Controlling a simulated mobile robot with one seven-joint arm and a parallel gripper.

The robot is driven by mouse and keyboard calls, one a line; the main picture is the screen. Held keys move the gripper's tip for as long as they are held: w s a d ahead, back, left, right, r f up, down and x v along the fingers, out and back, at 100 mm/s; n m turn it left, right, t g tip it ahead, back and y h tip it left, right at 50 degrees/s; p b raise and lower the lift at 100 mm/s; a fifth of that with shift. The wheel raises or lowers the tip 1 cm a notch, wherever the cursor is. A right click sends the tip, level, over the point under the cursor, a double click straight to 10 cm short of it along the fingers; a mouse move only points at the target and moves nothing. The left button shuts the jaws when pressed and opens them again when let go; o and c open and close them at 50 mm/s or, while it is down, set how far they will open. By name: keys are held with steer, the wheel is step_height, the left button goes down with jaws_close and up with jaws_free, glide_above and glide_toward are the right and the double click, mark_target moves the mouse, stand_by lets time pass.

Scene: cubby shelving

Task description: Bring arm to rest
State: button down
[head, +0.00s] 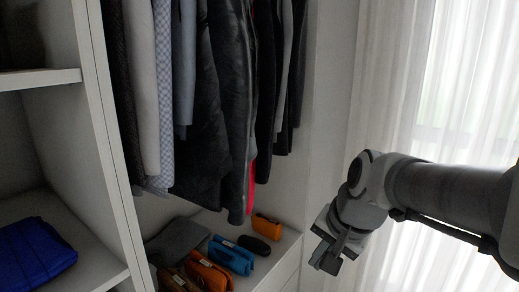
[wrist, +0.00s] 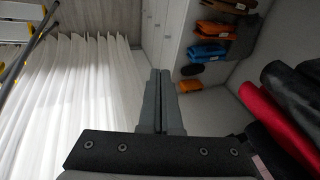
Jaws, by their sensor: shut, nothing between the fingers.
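My gripper (head: 328,252) hangs at the end of my arm on the right side of the head view, in front of the white curtain and the wall edge. In the wrist view its two fingers (wrist: 160,76) lie together, with nothing between them. It is apart from the shelving and the clothes. My arm reaches in from the right edge of the head view.
Hanging clothes (head: 215,110) fill the open closet. Below them, a shelf holds an orange item (head: 267,227), a blue item (head: 231,256) and a grey cloth (head: 177,240). A folded blue cloth (head: 33,256) lies in the left cubby. A sheer curtain (head: 400,100) hangs behind my arm.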

steer(key=s+d+r+n+t+h+p, duration=0.1)
steer(key=s+d+r+n+h, duration=0.1)
steer(key=s+n, duration=0.5)
steer(key=s+d, duration=0.1)
steer(key=s, duration=0.4)
steer(key=shift+r+p, duration=0.25)
steer(key=shift+p, duration=0.05)
steer(key=shift+s, duration=0.1)
